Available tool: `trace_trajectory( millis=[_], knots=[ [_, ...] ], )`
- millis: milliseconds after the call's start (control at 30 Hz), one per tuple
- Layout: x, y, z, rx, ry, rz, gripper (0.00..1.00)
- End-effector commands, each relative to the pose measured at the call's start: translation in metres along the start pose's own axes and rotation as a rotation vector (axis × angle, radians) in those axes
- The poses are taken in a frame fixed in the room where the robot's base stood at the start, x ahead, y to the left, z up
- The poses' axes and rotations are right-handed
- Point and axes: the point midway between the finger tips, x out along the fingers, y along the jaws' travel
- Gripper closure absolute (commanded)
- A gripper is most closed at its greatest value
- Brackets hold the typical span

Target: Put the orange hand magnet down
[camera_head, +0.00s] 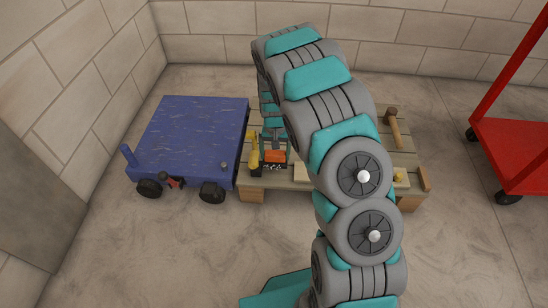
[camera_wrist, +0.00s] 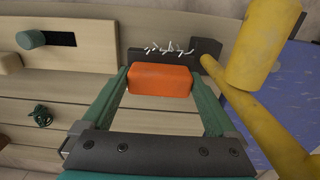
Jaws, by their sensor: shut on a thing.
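The orange hand magnet (camera_wrist: 160,80) is an orange block between the two teal fingers of my gripper (camera_wrist: 162,88) in the wrist view. My gripper is shut on it. Beyond the magnet is a dark bar (camera_wrist: 150,57) with several small white pieces (camera_wrist: 170,48) at it. In the head view the magnet (camera_head: 275,156) shows at the left part of the low wooden table (camera_head: 275,182), and my arm hides much of the table. I cannot tell whether the magnet touches the surface below.
A yellow tool (camera_wrist: 250,55) stands close to the right finger. A dark green coil (camera_wrist: 41,116) lies on the planks at left. A blue cart (camera_head: 195,135) is left of the table, a mallet (camera_head: 393,125) lies at its right, and a red cart (camera_head: 515,140) stands farther right.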

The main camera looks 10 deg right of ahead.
Motion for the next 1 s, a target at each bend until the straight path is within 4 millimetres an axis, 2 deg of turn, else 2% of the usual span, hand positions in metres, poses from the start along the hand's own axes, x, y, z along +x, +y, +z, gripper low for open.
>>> trace_trajectory(
  millis=[267,533,867,900,1000],
  knots=[
    [0.003,-0.005,-0.013,0.001,0.0,-0.001,0.51],
    [0.037,-0.005,-0.012,0.0,-0.002,0.0,0.51],
    [0.039,-0.006,-0.012,0.0,-0.001,0.0,0.51],
    [0.04,-0.005,-0.012,0.001,-0.001,0.0,0.06],
    [0.039,-0.005,-0.012,0.001,0.0,0.0,0.0]
  ],
)
